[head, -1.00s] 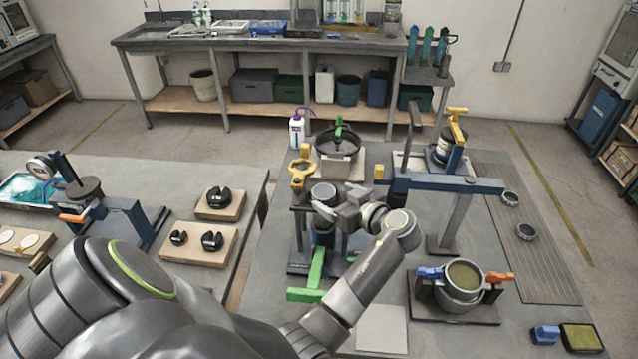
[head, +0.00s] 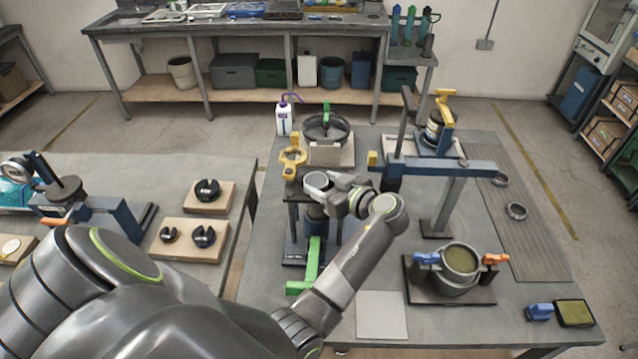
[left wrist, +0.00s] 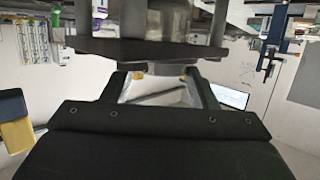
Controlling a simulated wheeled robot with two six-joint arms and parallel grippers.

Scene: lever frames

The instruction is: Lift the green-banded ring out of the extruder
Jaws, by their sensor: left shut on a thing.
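The left wrist view shows the two fingers (left wrist: 157,76) spread around a grey piece, under a dark plate (left wrist: 150,50). Whether the ring is clear of the extruder is hidden. My right gripper is not in view.
A yellow clamp (head: 292,157) and a dark round pan (head: 327,128) stand behind the extruder. A pot (head: 458,262) between blue and orange handles stands at front right. A pale plate (head: 382,314) lies flat in front.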

